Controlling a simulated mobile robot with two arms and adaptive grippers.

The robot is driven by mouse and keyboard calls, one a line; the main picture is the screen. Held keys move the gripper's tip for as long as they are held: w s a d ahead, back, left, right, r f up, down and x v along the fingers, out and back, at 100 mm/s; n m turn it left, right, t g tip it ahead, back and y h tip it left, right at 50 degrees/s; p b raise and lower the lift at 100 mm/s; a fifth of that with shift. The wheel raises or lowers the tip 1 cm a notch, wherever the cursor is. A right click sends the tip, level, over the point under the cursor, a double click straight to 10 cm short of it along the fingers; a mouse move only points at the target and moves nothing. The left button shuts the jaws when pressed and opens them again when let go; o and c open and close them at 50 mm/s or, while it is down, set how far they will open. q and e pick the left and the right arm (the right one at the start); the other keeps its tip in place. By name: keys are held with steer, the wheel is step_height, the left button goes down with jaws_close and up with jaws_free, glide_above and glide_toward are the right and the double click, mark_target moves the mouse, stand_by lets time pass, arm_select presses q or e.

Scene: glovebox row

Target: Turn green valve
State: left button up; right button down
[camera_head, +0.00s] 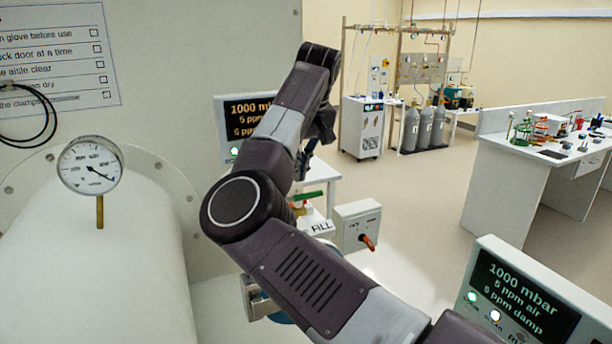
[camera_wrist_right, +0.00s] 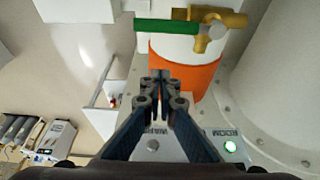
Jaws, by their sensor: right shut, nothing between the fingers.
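The green valve handle (camera_wrist_right: 165,26) shows near the top of the right wrist view, as a straight bar lying about level. It joins a brass valve body (camera_wrist_right: 222,19) to its right, above a white fitting with an orange band (camera_wrist_right: 182,68). In the head view the green handle (camera_head: 308,195) is small and partly hidden by my arm. My right gripper (camera_wrist_right: 163,76) is shut and empty. In the wrist view its tips appear below the handle, over the orange band, apart from the handle. In the head view the right gripper (camera_head: 306,160) is above the handle, partly hidden. My left gripper is not in view.
A round gauge (camera_head: 91,167) stands on a white cylinder at left. A grey box with an orange-tipped lever (camera_head: 357,228) is right of my arm. A display (camera_head: 525,300) is at lower right, another (camera_head: 243,119) behind my arm. Open floor (camera_head: 420,195) lies right of the box.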

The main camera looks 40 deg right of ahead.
mark_target(302, 197)
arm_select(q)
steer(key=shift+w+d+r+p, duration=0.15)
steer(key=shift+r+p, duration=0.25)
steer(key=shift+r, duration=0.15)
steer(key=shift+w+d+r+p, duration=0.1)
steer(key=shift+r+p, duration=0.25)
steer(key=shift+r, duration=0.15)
arm_select(e)
steer(key=shift+s+a+f, duration=0.2)
steer(key=shift+s, duration=0.4)
steer(key=shift+s+a+f, duration=0.2)
steer(key=shift+s+f, duration=0.05)
steer(key=shift+s, duration=0.4)
steer(key=shift+s+a+f, duration=0.2)
steer(key=shift+s, duration=0.4)
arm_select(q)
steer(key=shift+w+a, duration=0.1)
